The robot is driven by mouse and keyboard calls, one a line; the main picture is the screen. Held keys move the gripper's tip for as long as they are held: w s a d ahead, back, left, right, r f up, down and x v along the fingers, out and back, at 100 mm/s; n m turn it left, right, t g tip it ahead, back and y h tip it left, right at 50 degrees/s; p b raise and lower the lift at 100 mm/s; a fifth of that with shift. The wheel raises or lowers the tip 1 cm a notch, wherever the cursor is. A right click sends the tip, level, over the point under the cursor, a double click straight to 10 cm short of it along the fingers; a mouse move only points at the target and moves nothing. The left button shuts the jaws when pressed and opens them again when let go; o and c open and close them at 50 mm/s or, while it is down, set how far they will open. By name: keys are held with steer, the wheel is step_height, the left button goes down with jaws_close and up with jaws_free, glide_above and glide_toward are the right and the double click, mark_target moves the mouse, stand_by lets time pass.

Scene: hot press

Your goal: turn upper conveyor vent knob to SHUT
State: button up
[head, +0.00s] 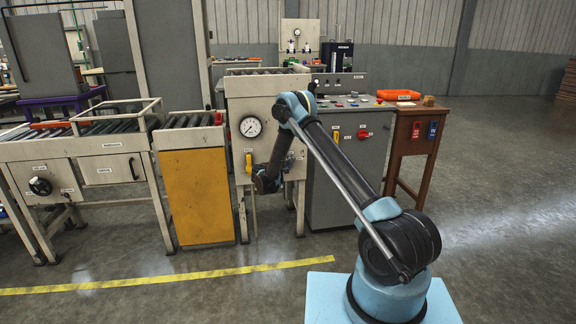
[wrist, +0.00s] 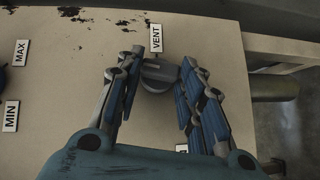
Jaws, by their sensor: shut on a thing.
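The vent knob (wrist: 160,74) is a grey round knob on the cream panel in the wrist view, just below a white VENT label (wrist: 156,38). My gripper (wrist: 160,66) has its blue-padded fingers on either side of the knob and is shut on it. A second small label (wrist: 181,148) is mostly hidden near the right finger. I cannot read it, and I cannot clearly tell the knob's pointing direction. In the head view my gripper (head: 266,181) is at the front panel (head: 236,108) of the tall conveyor unit, and the knob is hidden.
MAX (wrist: 20,52) and MIN (wrist: 10,116) labels lie at the left of the wrist view. A pressure gauge (head: 250,127) and a yellow handle (head: 248,164) are on the same panel. A grey control cabinet (head: 336,190) stands right of it. The floor in front is clear.

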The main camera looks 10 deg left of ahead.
steer(key=shift+s+a+f+n+t+h, duration=0.1)
steer(key=shift+a+f+n+t+h, duration=0.25)
steer(key=shift+n+t, duration=0.35)
steer(key=shift+d, duration=0.1)
steer(key=o, duration=1.1)
steer(key=shift+c, duration=0.2)
steer(key=shift+d, duration=0.1)
steer(key=v, duration=1.2)
